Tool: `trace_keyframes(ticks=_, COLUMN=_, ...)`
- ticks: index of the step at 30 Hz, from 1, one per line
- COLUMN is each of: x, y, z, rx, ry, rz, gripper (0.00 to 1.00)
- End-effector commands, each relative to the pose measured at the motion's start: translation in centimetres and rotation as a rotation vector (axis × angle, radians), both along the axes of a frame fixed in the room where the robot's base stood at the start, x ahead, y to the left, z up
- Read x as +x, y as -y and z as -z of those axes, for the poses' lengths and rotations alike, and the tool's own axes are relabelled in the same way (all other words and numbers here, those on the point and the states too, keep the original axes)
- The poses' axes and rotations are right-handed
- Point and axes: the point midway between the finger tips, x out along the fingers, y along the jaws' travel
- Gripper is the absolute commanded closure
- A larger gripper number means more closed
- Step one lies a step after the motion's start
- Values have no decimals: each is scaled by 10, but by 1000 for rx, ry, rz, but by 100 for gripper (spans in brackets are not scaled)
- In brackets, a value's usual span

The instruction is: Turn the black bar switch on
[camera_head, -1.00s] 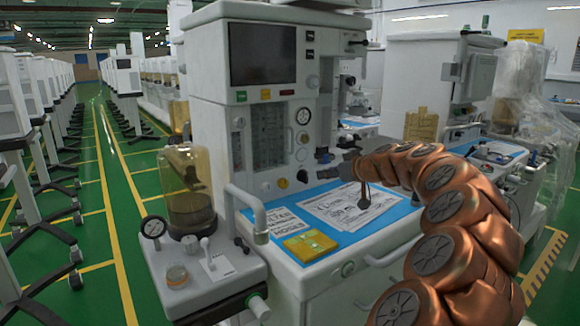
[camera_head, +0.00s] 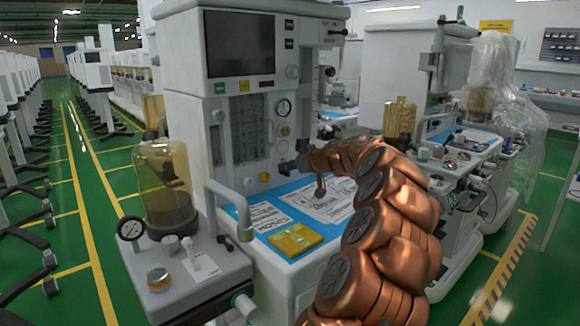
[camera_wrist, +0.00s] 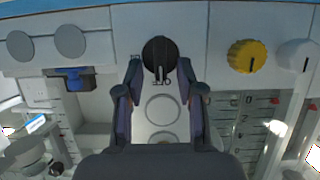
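The black bar switch (camera_wrist: 160,58) is a round black knob with a raised bar, on the white panel of the anaesthesia cart (camera_head: 185,120). In the wrist view it lies between the tips of my gripper (camera_wrist: 160,73), one finger on each side. The bar points down in the picture, towards a small label that I cannot read surely. My gripper is open; small gaps seem to show beside the knob, and I cannot tell whether either finger touches it. In the head view my gripper (camera_head: 292,166) is close to the panel and hides the switch.
A yellow knob (camera_wrist: 247,56) and a white knob (camera_wrist: 297,55) sit right of the switch in the wrist view. A blue connector (camera_wrist: 72,78) is left. Below my arm, a blue mat (camera_head: 308,238) bears papers and a yellow packet (camera_head: 296,240). A glass canister (camera_head: 165,185) stands left.

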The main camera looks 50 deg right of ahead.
Motion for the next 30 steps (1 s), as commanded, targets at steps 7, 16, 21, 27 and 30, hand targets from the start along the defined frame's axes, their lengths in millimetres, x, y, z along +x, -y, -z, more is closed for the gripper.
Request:
trace_keyframes(ticks=7, x=2, y=0, z=1, rx=-1, ry=0, rz=-1, gripper=62)
trace_keyframes(ticks=16, x=2, y=0, z=1, rx=0, ry=0, rz=-1, gripper=86)
trace_keyframes(ticks=21, x=2, y=-1, z=1, rx=0, ry=0, rz=-1, gripper=100)
trace_keyframes(ticks=27, x=2, y=-1, z=1, rx=0, ry=0, rz=-1, gripper=100)
trace_keyframes(ticks=30, x=2, y=-1, z=1, rx=4, ry=-1, rz=-2, gripper=100)
